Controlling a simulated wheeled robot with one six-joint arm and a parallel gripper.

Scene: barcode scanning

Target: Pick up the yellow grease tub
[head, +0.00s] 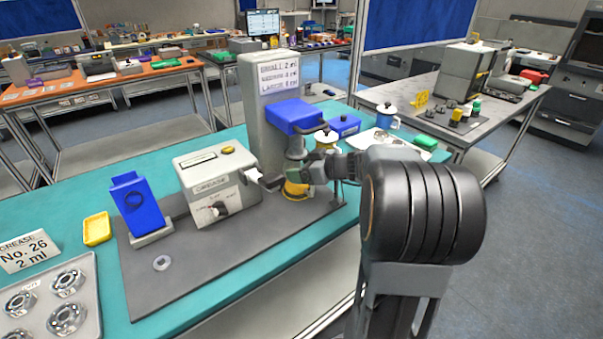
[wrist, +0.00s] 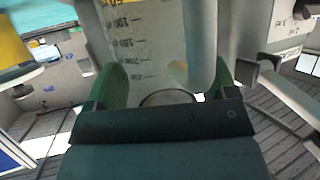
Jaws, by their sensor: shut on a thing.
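My gripper (head: 310,172) is at the grease dispenser, beside its blue head (head: 296,117). In the wrist view its green fingers (wrist: 172,90) are shut on a clear container (wrist: 146,48) with printed volume marks. A yellow part shows at the container's top edge in that picture, and a yellow round part (head: 295,190) shows just below my gripper in the head view. A yellow tub (head: 326,138) with a white lid and dark knob stands behind my gripper, partly hidden by the arm. A yellow body (wrist: 11,48) also shows at the left of the wrist view.
The control box (head: 217,184) stands left of the dispenser, with a blue stand (head: 133,198) farther left. A blue tub (head: 388,117) and a blue box (head: 344,126) are behind. The grey mat's (head: 250,256) front part is clear except for a small ring (head: 162,263).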

